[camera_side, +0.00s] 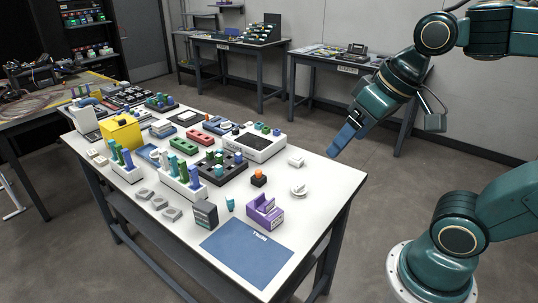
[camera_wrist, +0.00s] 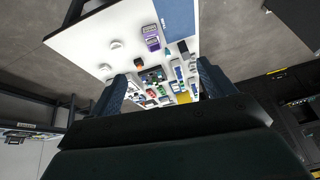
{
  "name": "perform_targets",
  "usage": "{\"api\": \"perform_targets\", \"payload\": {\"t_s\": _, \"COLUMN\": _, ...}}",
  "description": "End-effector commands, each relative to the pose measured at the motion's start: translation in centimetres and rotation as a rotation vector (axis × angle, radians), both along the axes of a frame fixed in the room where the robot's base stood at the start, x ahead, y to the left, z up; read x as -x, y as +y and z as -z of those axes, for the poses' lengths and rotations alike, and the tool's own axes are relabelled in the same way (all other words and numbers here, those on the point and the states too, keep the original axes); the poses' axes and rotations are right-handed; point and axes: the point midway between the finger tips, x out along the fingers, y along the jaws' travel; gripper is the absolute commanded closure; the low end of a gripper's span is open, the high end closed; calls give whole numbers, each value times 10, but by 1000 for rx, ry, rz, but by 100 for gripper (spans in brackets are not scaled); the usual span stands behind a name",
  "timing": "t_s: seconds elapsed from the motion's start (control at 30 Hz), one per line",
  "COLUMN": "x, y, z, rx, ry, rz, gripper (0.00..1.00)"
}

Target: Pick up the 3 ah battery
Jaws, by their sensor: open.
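No battery label is legible. A dark grey upright block (camera_side: 205,214) near the table's front edge may be the 3 ah battery, but I cannot tell for sure. A dark block (camera_wrist: 183,47) also shows in the wrist view, next to the purple holder. My gripper (camera_side: 338,148) hangs in the air above and beyond the table's right end, well away from the block. In the wrist view its two blue fingers (camera_wrist: 162,86) stand wide apart with nothing held between them.
A purple holder (camera_side: 265,211) and a blue mat (camera_side: 248,252) lie on the white table's right part. An orange-topped button (camera_side: 258,177) and a white round piece (camera_side: 299,189) sit behind. Several racks, trays and a yellow box (camera_side: 121,132) crowd the left.

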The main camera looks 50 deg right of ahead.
Motion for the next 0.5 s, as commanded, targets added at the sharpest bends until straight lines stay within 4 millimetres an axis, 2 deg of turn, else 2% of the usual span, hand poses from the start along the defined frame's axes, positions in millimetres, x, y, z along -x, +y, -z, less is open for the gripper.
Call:
{"api": "perform_targets", "payload": {"t_s": 0.23, "x": -51, "y": 11, "z": -14, "rx": -108, "ry": 67, "rz": 127, "gripper": 18}}
{"api": "perform_targets", "payload": {"t_s": 0.5, "x": -110, "y": 20, "z": -16, "rx": -219, "ry": 149, "rz": 277, "gripper": 18}}
